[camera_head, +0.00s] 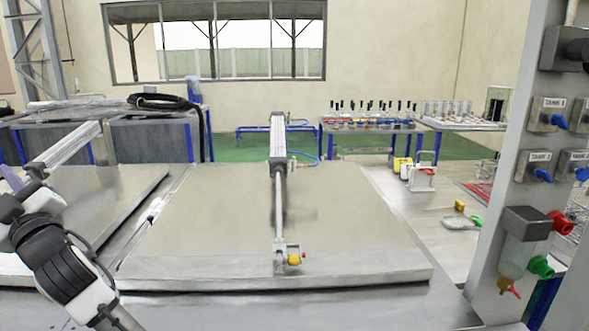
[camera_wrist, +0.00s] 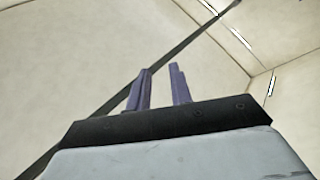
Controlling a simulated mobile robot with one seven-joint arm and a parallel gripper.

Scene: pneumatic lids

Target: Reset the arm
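My arm is folded at the left edge of the head view, over the left lid. My gripper (camera_wrist: 160,70) shows in the wrist view as two purple fingers with a clear gap between them and nothing in it. It points up toward the bare ceiling and walls. In the head view, only a bit of purple at the left edge may be part of it; the rest is out of frame.
A large metal lid (camera_head: 200,230) with a pneumatic cylinder (camera_head: 278,150) lies flat in front. A second lid (camera_head: 125,185) is at left. A valve panel (camera_head: 520,200) stands close at right. Tables with bottles (camera_head: 370,125) are at the back.

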